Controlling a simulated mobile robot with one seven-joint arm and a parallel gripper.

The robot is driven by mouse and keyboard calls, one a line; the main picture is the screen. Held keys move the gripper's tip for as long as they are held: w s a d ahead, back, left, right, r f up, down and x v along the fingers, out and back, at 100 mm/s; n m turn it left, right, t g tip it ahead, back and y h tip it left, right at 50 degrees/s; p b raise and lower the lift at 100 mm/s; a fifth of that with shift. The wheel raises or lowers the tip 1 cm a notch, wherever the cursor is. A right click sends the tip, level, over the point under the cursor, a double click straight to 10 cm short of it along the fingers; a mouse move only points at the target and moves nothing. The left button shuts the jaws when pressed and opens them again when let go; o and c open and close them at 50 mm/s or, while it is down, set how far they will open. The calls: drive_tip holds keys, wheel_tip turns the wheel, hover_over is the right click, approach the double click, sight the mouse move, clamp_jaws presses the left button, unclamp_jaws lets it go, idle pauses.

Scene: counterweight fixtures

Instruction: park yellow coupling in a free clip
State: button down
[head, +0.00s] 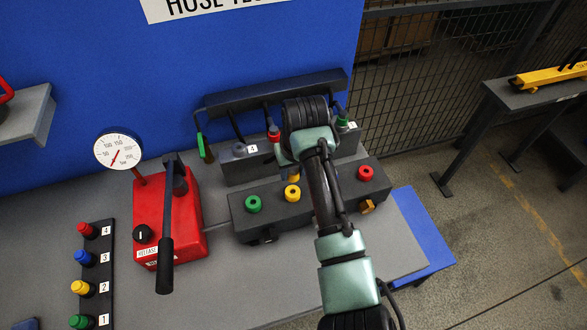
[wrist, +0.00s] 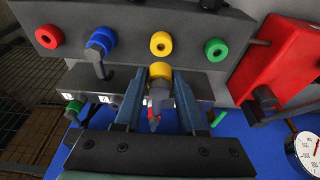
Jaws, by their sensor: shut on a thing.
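In the wrist view my gripper (wrist: 157,112) is shut on the yellow coupling (wrist: 160,72), whose yellow collar shows between the fingertips. It is held just off the yellow port (wrist: 160,43) of the dark manifold (wrist: 135,18). In the head view my wrist hides most of the gripper; a bit of yellow shows above the yellow port (head: 292,194). A red coupling (head: 273,134) and a green coupling (head: 342,124) are at the rack. The middle clips are hidden by my arm.
A red pump (head: 184,225) with a black lever and a gauge (head: 118,150) stands left of the manifold. A strip of coloured numbered knobs (head: 92,272) lies further left. A blue coupling (wrist: 102,42) sits in the manifold. A dark hose bar (head: 240,96) runs above the rack.

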drive_tip(key=shift+r, duration=0.45)
drive_tip(key=shift+w+p+v, duration=0.2)
drive_tip(key=shift+p+v, duration=0.7)
drive_tip(key=shift+p, duration=0.2)
drive_tip(key=shift+a, duration=0.1)
